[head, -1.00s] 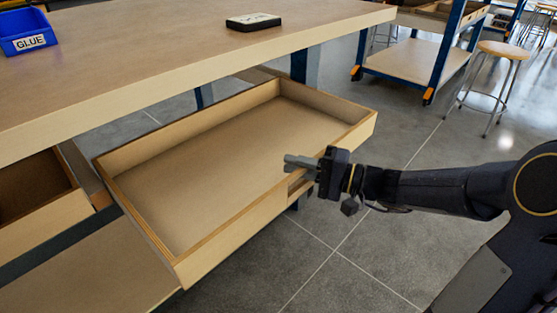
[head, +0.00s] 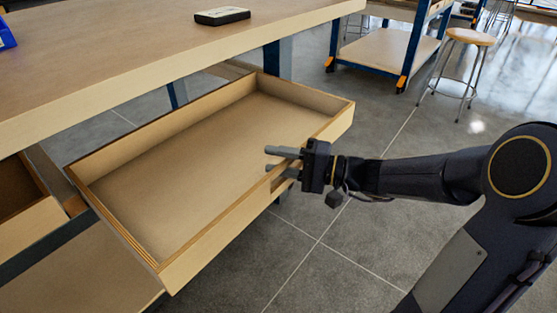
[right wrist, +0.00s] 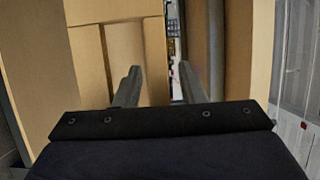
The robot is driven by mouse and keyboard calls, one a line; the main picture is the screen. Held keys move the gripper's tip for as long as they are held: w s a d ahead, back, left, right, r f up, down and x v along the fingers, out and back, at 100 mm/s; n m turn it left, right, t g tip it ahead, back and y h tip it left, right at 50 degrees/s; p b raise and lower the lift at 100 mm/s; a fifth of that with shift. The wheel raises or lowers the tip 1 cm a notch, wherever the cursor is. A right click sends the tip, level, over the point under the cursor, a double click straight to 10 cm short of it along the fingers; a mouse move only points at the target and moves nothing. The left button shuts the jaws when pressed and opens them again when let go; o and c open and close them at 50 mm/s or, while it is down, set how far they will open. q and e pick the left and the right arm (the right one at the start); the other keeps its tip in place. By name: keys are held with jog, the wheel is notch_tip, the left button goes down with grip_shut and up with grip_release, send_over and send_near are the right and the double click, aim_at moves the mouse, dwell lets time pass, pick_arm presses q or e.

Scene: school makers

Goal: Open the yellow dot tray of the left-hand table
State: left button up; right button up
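A shallow wooden tray (head: 200,150) is pulled far out from under the left-hand table (head: 140,60). Its inside is bare. No yellow dot shows on the faces I can see. My right gripper (head: 268,158) is at the tray's front panel, by the cut-out in it. Its fingers are apart, one above the other in the head view. In the right wrist view my right gripper (right wrist: 160,80) shows two spread fingers close to wooden panels (right wrist: 95,80), with a gap between them. Whether a finger touches the wood I cannot tell. My left gripper is not in view.
A second open drawer (head: 30,222) is at the left, above a lower shelf (head: 90,270). A black-and-white box (head: 222,16) lies on the tabletop, with part of a blue bin (head: 6,36). A stool (head: 470,38) and a blue-framed table (head: 390,50) stand behind. Grey floor (head: 340,250) is clear.

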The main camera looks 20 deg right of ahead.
jog(key=p+v, duration=0.1)
jog(key=v, duration=0.6)
jog(key=shift+s+d+p, duration=0.25)
jog(key=shift+d+p, duration=0.05)
jog(key=s+a+n+g+h, duration=0.1)
jog(key=s+a+n+g, duration=0.2)
jog(key=s+a+g, duration=0.3)
jog(key=s+f+n+t+h, duration=0.1)
jog(key=s+f+h, duration=0.2)
jog(key=s+h, duration=0.25)
jog(key=s+f+n+h, duration=0.2)
jog(key=s+f+h, duration=0.15)
jog(key=s, duration=0.25)
notch_tip(320, 180, up, 34)
jog(key=p, duration=3.4)
jog(key=shift+d+h, duration=0.2)
jog(key=shift+h, duration=0.1)
